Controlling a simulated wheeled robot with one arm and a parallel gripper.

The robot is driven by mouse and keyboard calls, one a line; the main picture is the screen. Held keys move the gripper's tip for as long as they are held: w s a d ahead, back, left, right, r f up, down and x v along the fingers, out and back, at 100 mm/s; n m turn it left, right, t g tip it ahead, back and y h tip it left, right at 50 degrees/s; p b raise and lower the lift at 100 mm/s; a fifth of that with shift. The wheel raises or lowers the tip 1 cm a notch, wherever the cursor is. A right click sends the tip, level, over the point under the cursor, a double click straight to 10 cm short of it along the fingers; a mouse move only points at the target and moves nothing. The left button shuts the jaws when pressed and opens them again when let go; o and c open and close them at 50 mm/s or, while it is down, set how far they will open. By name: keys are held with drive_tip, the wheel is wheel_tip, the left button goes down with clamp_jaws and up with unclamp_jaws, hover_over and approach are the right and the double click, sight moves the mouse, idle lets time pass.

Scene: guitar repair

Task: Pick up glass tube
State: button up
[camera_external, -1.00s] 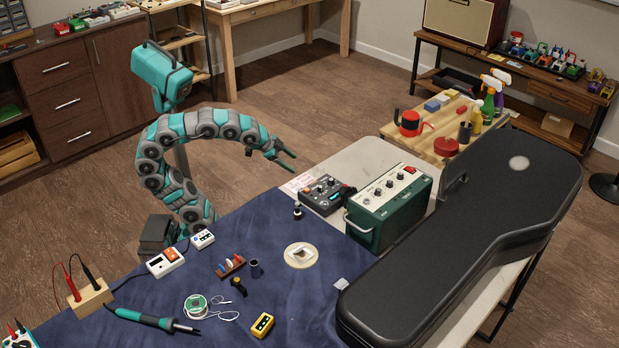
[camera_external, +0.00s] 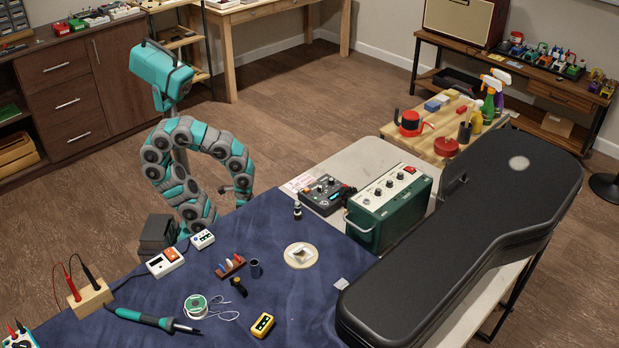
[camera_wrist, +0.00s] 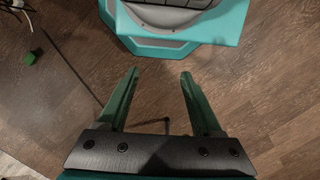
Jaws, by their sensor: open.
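My gripper (camera_wrist: 160,73) is open and empty in the wrist view, with its two green fingers apart over brown wood floor. In the external view the arm curls over, and its end (camera_external: 240,196) hangs by the far-left edge of the blue-covered table (camera_external: 180,325). I cannot pick out a glass tube for certain. A small dark bottle-like item (camera_external: 297,211) stands near the table's back edge, right of the gripper. No tube shows between the fingers.
A rack of coloured pieces (camera_external: 231,266), a round pale dish (camera_external: 301,256), a solder spool (camera_external: 196,306) and a yellow meter (camera_external: 262,325) lie on the cloth. A green amplifier box (camera_external: 389,207) and a large black guitar case (camera_external: 470,240) fill the right side.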

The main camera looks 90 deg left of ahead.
sight(297, 206)
idle(0.6)
drive_tip(key=w+r+m+t+y+p, duration=0.2)
drive_tip(key=w+r+m+t, duration=0.1)
drive_tip(key=w+r, duration=0.95)
drive_tip(key=w+r+m+t+y+p, duration=0.1)
drive_tip(key=w+r+m+t+p, duration=0.25)
drive_tip(key=w+r, duration=0.95)
drive_tip(key=d+r, duration=0.2)
drive_tip(key=d, duration=0.2)
drive_tip(key=s+d+r+h, duration=0.1)
drive_tip(key=d+r, duration=0.2)
drive_tip(key=d, duration=0.1)
drive_tip(key=s+d+r+n+h+b, duration=0.1)
drive_tip(key=d+r, duration=0.1)
drive_tip(key=d, duration=0.2)
drive_tip(key=shift+s+d+r, duration=0.1)
drive_tip(key=shift+d+r, duration=0.05)
drive_tip(key=s+d+r+h, duration=0.1)
drive_tip(key=d, duration=0.3)
drive_tip(key=s+d+r+h, duration=0.1)
drive_tip(key=d, duration=0.3)
drive_tip(key=d+r+n, duration=0.1)
drive_tip(key=d, duration=0.3)
drive_tip(key=shift+s+d+g+h+b, duration=0.1)
drive_tip(key=shift+s+g+h+b, duration=0.2)
drive_tip(key=shift+s+g+h, duration=0.1)
drive_tip(key=shift+a+x, duration=0.2)
drive_tip(key=shift+x, duration=1.6)
drive_tip(key=shift+a+x, duration=0.15)
drive_tip(key=shift+x, duration=1.65)
